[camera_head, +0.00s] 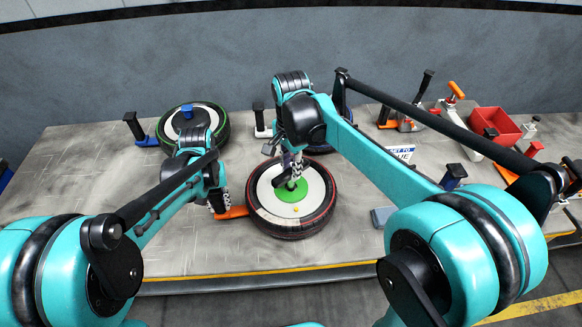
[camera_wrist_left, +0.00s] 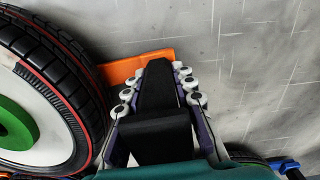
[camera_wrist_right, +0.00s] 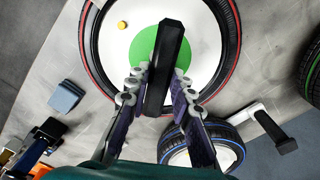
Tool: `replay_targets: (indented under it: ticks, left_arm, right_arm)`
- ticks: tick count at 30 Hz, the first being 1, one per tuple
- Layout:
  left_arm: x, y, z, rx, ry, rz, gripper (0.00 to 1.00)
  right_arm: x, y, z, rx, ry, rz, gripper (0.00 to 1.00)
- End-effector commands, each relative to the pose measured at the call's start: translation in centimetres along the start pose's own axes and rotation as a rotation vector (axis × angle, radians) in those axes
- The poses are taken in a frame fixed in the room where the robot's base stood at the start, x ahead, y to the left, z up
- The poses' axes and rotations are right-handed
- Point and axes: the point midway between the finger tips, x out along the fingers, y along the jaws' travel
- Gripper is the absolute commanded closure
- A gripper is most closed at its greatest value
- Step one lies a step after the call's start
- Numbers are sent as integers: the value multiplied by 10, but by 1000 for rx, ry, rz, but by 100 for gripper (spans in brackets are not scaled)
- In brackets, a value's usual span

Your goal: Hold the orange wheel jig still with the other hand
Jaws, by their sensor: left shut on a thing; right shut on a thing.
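The orange wheel jig (camera_head: 233,212) lies flat on the table against the left side of a red-striped tyre (camera_head: 318,218). Its orange base also shows in the left wrist view (camera_wrist_left: 128,66), with a black upright handle (camera_wrist_left: 156,82). My left gripper (camera_head: 216,198) is shut on that handle; its fingers (camera_wrist_left: 158,95) sit on both sides. My right gripper (camera_head: 290,172) is above the wheel's centre, shut on a black handle (camera_wrist_right: 167,50) over the green disc (camera_head: 292,191). The disc also shows in the right wrist view (camera_wrist_right: 145,45). The handle's lower end is partly hidden.
A blue-striped wheel (camera_wrist_right: 228,155) is behind the middle one, mostly hidden by my right arm in the head view. A red bin (camera_head: 494,126) and several handled jigs stand at the right. The table's front left is clear.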

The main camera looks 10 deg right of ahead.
Motion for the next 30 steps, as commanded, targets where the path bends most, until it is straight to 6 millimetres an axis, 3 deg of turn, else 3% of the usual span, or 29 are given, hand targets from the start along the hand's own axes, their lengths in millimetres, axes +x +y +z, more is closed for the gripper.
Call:
replay_targets:
  ticks: [7, 8, 10, 22, 30]
  left_arm:
    - [0, 0, 0, 0, -1, 0, 100]
    - [0, 0, 0, 0, -1, 0, 100]
    - [0, 0, 0, 0, -1, 0, 100]
    - [0, 0, 0, 0, -1, 0, 100]
    - [0, 0, 0, 0, -1, 0, 100]
  right_arm:
    - [0, 0, 0, 2, 1, -1, 100]
    - [0, 0, 0, 2, 1, -1, 73]
    - [0, 0, 0, 1, 0, -1, 57]
    - [-8, 0, 0, 0, 0, 0, 57]
    - [-61, 0, 0, 0, 0, 0, 57]
